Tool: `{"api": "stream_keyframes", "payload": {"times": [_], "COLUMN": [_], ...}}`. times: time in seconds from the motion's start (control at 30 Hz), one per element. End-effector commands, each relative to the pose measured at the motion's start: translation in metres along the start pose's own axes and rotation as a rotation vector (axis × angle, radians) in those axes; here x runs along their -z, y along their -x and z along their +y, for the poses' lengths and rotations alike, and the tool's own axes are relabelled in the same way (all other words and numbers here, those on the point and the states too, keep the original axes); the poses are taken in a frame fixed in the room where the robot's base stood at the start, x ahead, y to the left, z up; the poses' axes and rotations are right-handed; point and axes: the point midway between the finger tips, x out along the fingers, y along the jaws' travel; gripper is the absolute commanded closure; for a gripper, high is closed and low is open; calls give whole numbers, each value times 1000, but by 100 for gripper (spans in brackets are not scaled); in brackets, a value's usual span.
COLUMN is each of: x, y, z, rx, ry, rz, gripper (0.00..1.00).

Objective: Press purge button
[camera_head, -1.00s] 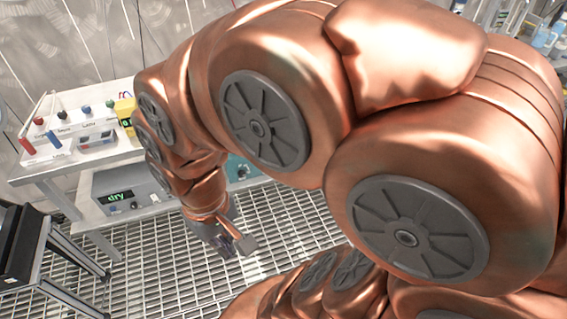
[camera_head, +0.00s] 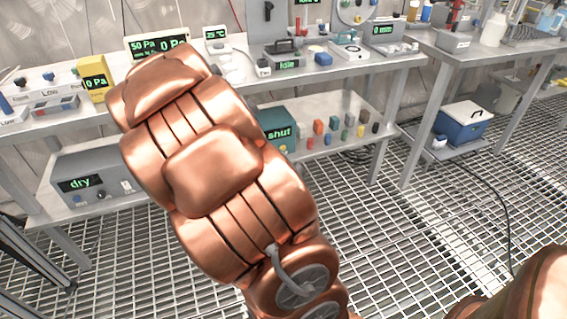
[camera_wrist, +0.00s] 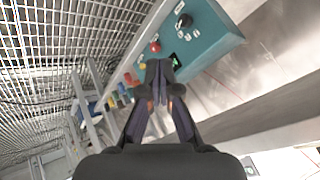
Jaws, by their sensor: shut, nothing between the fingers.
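A teal box (camera_head: 277,118) with a green "shut" display sits on the lower shelf, partly hidden by my arm. The teal box also shows in the wrist view (camera_wrist: 212,38), with a black knob (camera_wrist: 184,21), a red part (camera_wrist: 155,46) and small pale parts on its face. I cannot read any label that marks a purge button. My gripper (camera_wrist: 160,68) is shut and empty in the wrist view, with its fingertips overlapping the box's lower edge in the picture. I cannot tell the gap. In the head view the gripper is hidden behind my arm.
A grey box reading "dry" (camera_head: 78,185) stands left on the lower shelf (camera_head: 335,150). Several small coloured blocks (camera_head: 333,123) lie right of the teal box. Instruments, including a yellow meter (camera_head: 95,82), crowd the upper shelf. The grating floor (camera_head: 400,240) is open at right.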

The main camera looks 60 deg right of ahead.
Motion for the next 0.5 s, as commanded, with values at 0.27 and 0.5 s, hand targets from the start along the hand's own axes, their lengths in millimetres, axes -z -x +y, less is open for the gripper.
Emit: {"api": "stream_keyframes", "payload": {"times": [0.27, 0.5], "x": [54, 100], "y": [-129, -200], "z": [61, 118], "rx": [46, 130], "ry": [-284, -462], "rz": [301, 553], "gripper": [100, 100]}}
